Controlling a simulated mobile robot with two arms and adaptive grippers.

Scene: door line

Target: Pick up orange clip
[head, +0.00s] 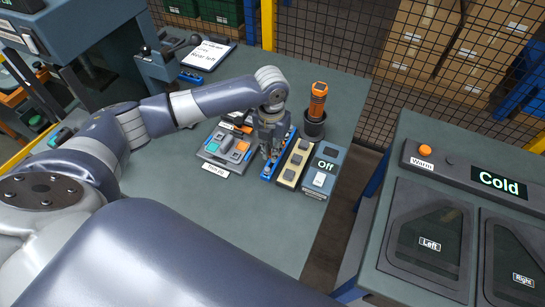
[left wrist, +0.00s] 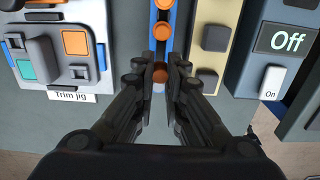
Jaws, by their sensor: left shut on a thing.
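A blue strip (head: 267,174) stands on the grey-green table, between the trim jig and a beige strip. In the left wrist view, orange round clips sit along the blue strip (left wrist: 153,14): one at the top edge, one below it (left wrist: 162,31). Another orange clip (left wrist: 160,75) shows between my fingers. My left gripper (head: 270,148) points down over the blue strip. In the left wrist view its fingertips (left wrist: 160,66) are closed around this nearest clip, which is partly hidden by them. I cannot tell whether the clip still touches the strip. My right gripper is not in view.
The trim jig (head: 224,149) lies left of the strip. The beige strip (head: 294,163) and a box reading Off (head: 326,168) stand close on the right. A dark cup (head: 313,126) holding an orange-handled tool stands behind. The table front is clear.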

